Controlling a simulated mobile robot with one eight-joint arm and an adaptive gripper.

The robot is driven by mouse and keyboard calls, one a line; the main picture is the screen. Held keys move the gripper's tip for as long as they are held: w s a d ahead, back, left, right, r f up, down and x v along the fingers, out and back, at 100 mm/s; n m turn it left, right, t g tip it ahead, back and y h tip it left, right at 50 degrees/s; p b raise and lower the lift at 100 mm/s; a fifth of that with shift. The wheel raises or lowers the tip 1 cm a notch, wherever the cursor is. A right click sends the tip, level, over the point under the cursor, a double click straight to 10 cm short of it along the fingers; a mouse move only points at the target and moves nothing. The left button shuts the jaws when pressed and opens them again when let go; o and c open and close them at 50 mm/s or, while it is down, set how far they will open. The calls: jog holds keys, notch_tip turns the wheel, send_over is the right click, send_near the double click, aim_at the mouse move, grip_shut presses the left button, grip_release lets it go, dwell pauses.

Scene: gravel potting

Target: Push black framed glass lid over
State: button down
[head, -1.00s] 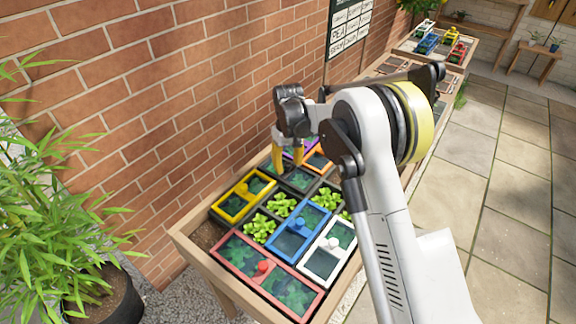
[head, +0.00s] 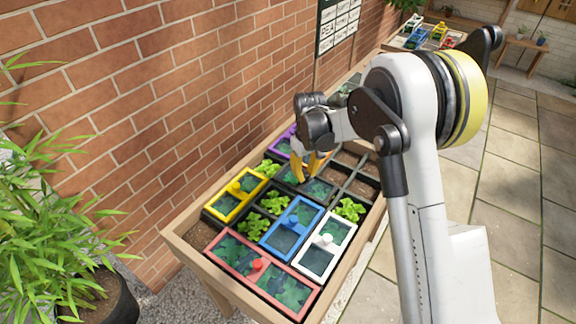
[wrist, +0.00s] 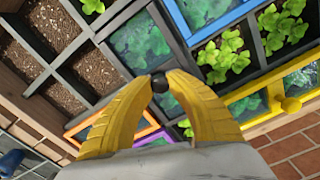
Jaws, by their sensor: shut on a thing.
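The black framed glass lid (head: 319,189) lies on the planter's grid, just behind the blue framed lid (head: 291,227). In the wrist view its glass pane (wrist: 142,40) shows beyond my fingertips. My gripper (head: 305,177) has its yellow fingers closed on the lid's small black knob (wrist: 160,84). Part of the lid is hidden behind the fingers in the head view. Green lettuce (wrist: 224,56) sits in an uncovered cell beside the lid.
A yellow lid (head: 236,195), a purple lid (head: 283,146), a white lid (head: 327,246) and a red lid (head: 262,271) lie around it. An orange lid (wrist: 140,127) is close to my fingers. Open soil cells (wrist: 50,25) lie on the lid's other side. A brick wall (head: 150,110) stands behind.

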jog(key=s+d, duration=0.2)
jog(key=d, duration=0.1)
jog(key=s+d, duration=0.2)
jog(key=d, duration=0.1)
jog(key=s+d, duration=0.2)
jog(key=d, duration=0.1)
jog(key=shift+s+d, duration=0.25)
jog(key=shift+d, duration=0.05)
jog(key=c, duration=1.2)
grip_release()
jog(key=shift+s+d, duration=0.1)
jog(key=shift+d, duration=0.05)
jog(key=shift+r, duration=0.35)
notch_tip(320, 180, up, 11)
jog(key=shift+r, duration=0.15)
